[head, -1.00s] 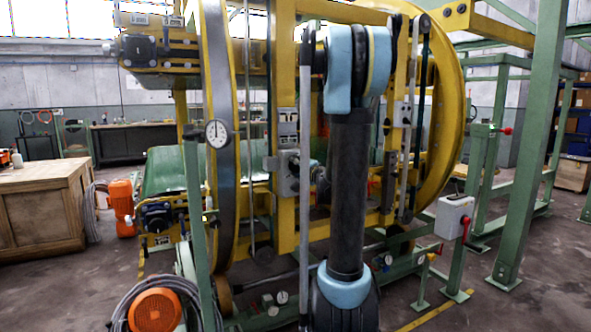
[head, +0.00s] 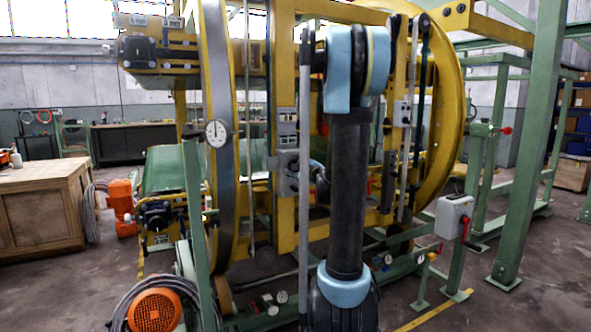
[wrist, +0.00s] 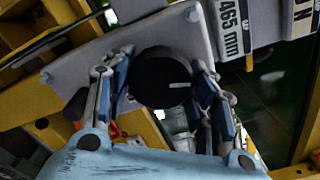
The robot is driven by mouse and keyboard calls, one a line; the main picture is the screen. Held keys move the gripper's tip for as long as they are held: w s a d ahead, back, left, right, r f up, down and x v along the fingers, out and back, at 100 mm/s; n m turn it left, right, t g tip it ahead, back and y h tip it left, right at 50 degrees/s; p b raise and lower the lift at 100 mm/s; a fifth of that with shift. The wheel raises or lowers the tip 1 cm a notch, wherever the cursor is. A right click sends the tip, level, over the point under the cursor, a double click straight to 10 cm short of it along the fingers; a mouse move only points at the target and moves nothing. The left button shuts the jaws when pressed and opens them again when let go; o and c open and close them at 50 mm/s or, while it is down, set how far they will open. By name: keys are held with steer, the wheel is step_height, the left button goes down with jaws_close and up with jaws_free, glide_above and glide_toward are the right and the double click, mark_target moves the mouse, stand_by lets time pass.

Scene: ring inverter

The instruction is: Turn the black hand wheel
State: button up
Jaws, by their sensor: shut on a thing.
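The black hand wheel (wrist: 162,78) is a round black knob with a short white mark on its face, in the middle of the wrist view. It sits in front of a pale grey plate (wrist: 75,75). My gripper (wrist: 166,88) is shut on the wheel, with one blue-and-grey finger on its left side and one on its right. In the head view my upright arm stands in front of the machine. The wheel cannot be made out there, and my gripper shows only in small part beside the arm, near the grey plate on the yellow post.
The yellow ring frame (head: 455,110) surrounds the work area. A dial gauge (head: 216,133) is at the left, and a grey switch box (head: 454,213) with a red handle at the right. A wooden crate (head: 45,210) and an orange motor (head: 155,310) stand at the left. Floor shows front right.

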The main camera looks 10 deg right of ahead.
steer(key=m, duration=0.6)
steer(key=shift+s+a+f, duration=0.1)
steer(key=shift+f, duration=0.05)
steer(key=m, duration=0.6)
steer(key=shift+m, duration=0.3)
steer(key=o, duration=1.1)
steer(key=shift+c, duration=0.2)
steer(key=v, duration=1.1)
steer(key=shift+s, duration=0.35)
